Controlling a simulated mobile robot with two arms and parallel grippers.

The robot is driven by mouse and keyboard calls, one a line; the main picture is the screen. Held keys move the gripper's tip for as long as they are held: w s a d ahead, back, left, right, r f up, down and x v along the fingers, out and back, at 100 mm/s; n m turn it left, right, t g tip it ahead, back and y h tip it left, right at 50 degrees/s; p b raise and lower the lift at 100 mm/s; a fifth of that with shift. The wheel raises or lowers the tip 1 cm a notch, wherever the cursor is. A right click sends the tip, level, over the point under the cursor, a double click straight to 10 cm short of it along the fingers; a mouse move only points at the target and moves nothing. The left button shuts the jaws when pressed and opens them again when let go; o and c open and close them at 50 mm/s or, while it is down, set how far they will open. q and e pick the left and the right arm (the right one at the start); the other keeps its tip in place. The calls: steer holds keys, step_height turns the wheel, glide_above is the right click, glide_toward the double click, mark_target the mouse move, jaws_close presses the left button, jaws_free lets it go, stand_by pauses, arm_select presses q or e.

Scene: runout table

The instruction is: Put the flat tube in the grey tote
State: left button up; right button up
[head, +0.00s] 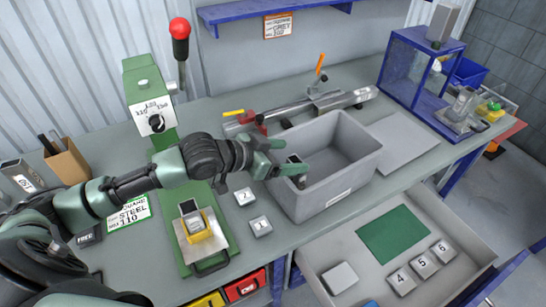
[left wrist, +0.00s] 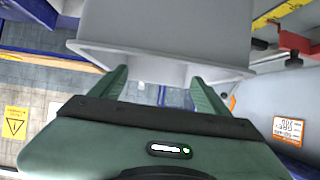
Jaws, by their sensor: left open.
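The grey tote (head: 343,187) stands on the bench, open at the top, with a white label on its front. My left gripper (head: 284,157) is at the tote's left rim, its green fingers apart. In the left wrist view the tote (left wrist: 165,25) fills the top middle, beyond the open fingers (left wrist: 160,85); I see nothing held between them. I cannot pick out the flat tube with certainty. A long grey metal piece (head: 315,106) lies behind the tote, but I cannot tell its cross-section. Part of the tote's inside is hidden. My right gripper is not in view.
A green press (head: 150,95) with a red-knobbed lever stands at the left. A yellow-cased device (head: 194,228) sits on its plate. An open drawer (head: 340,246) juts out at the front right. A blue-framed clear box (head: 412,75) stands at the right. A grey sheet area (head: 403,140) beside the tote is clear.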

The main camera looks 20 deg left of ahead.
arm_select(q)
steer(key=shift+b+v, duration=0.4)
steer(key=shift+v, duration=2.35)
